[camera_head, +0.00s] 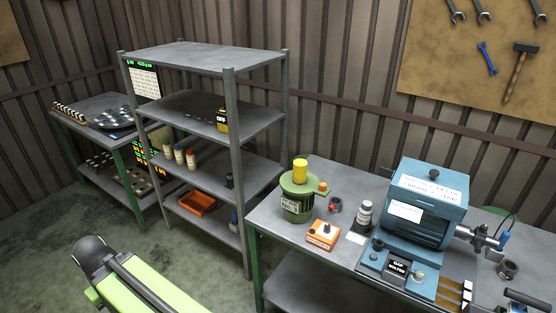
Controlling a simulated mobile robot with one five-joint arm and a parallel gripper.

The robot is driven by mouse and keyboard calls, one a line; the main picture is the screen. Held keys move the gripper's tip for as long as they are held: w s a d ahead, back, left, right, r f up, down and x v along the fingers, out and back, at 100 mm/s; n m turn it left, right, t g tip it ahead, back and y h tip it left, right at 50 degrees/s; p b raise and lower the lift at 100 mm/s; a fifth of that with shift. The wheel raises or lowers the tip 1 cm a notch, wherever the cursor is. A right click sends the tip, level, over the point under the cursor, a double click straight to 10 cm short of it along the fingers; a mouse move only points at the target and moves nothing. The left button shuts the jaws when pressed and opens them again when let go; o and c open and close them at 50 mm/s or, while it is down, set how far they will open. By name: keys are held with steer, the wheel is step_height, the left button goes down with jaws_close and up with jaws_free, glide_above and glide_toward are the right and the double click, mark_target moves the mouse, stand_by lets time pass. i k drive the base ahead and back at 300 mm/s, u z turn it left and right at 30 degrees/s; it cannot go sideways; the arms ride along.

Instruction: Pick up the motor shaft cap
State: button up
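A large blue motor (424,218) with white labels stands on the grey workbench (290,232) at the right. A metal shaft assembly (478,236) sticks out of its right side. I cannot tell for sure which part is the motor shaft cap. A small dark cylindrical part (509,269) lies right of the motor, and a small dark ring-like part with red (335,205) lies left of it. A lime-green arm link with a dark rounded joint, mine, shows at the lower left. My gripper does not show.
A green canister (298,199) with a yellow top, an orange box (323,235) and a dark bottle (364,213) crowd the bench left of the motor. A grey shelf unit (233,170) stands left of the bench. Open floor lies before the shelves.

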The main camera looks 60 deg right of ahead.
mark_target(300, 166)
steer(key=z, duration=0.1)
steer(key=i, duration=0.7)
steer(key=z, duration=0.45)
steer(key=k, duration=0.8)
steer(key=z, duration=0.2)
steer(key=i, duration=0.8)
steer(key=u, duration=0.1)
